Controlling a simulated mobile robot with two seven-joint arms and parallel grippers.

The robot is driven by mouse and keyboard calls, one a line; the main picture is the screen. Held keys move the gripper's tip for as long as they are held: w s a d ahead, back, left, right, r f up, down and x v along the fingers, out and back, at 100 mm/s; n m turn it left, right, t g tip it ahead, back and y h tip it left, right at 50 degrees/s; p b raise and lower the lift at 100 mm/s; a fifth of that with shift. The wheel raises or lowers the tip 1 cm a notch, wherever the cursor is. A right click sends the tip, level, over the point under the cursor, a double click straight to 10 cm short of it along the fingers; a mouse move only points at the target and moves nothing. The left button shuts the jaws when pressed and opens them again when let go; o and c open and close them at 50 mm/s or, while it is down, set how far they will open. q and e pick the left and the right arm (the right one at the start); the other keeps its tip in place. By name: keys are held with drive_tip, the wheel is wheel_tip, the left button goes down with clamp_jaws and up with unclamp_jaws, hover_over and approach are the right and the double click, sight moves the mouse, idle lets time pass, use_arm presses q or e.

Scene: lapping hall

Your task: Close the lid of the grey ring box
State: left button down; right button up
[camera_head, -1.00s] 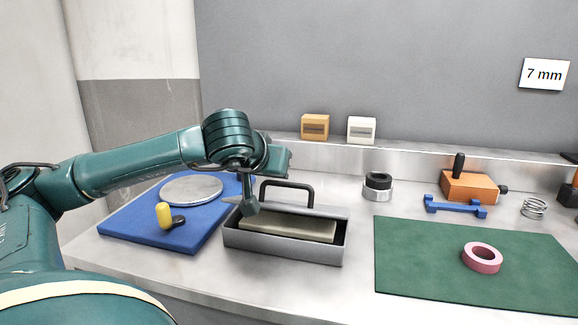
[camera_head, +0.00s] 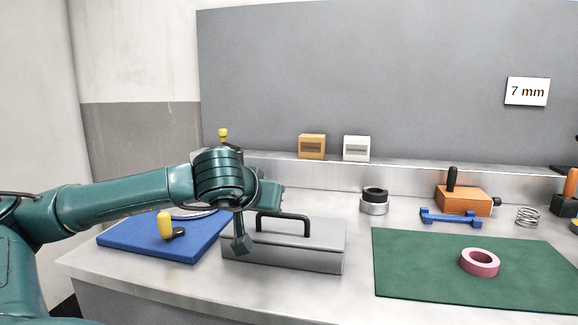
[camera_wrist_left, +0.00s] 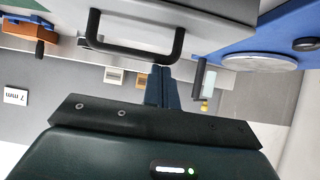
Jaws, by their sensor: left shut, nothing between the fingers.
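The grey ring box (camera_head: 290,257) stands on the metal bench, between the blue mat and the green mat. Its lid (camera_head: 310,232) lies down over the top, and the black handle (camera_head: 283,218) stands up from it. No gap under the lid shows, and the inside is hidden. My left gripper (camera_head: 241,245) is shut and empty, pointing down at the left end of the box; I cannot tell whether it touches. In the left wrist view its fingers (camera_wrist_left: 162,88) are together near the handle (camera_wrist_left: 135,52) and the grey lid. My right gripper is not in view.
A blue mat (camera_head: 150,240) with a yellow-knobbed piece (camera_head: 165,225) lies left. A green mat (camera_head: 420,285) with a pink ring (camera_head: 480,262) lies right. Behind stand a dark-topped ring stack (camera_head: 374,202), a blue bar (camera_head: 450,217) and an orange block (camera_head: 463,200).

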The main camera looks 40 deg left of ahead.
use_arm(q)
drive_tip(key=shift+s+d+f, duration=0.15)
drive_tip(key=shift+f, duration=0.35)
drive_tip(key=shift+s+d+f, duration=0.1)
drive_tip(key=shift+d+f, duration=0.05)
drive_tip(key=shift+f, duration=0.3)
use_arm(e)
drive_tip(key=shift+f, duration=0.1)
use_arm(q)
drive_tip(key=shift+r+p, duration=0.3)
drive_tip(key=shift+r, duration=0.05)
wheel_tip(320, 180, up, 4)
drive_tip(key=shift+s+r+p, duration=0.1)
drive_tip(key=shift+r+p, duration=0.05)
drive_tip(key=shift+p, duration=0.55)
drive_tip(key=s+d+b, duration=0.3)
drive_tip(key=s+b, duration=0.3)
drive_tip(key=s, duration=0.1)
drive_tip(key=shift+s+d+f, duration=0.25)
drive_tip(key=shift+d+f, duration=0.05)
drive_tip(key=shift+d, duration=0.05)
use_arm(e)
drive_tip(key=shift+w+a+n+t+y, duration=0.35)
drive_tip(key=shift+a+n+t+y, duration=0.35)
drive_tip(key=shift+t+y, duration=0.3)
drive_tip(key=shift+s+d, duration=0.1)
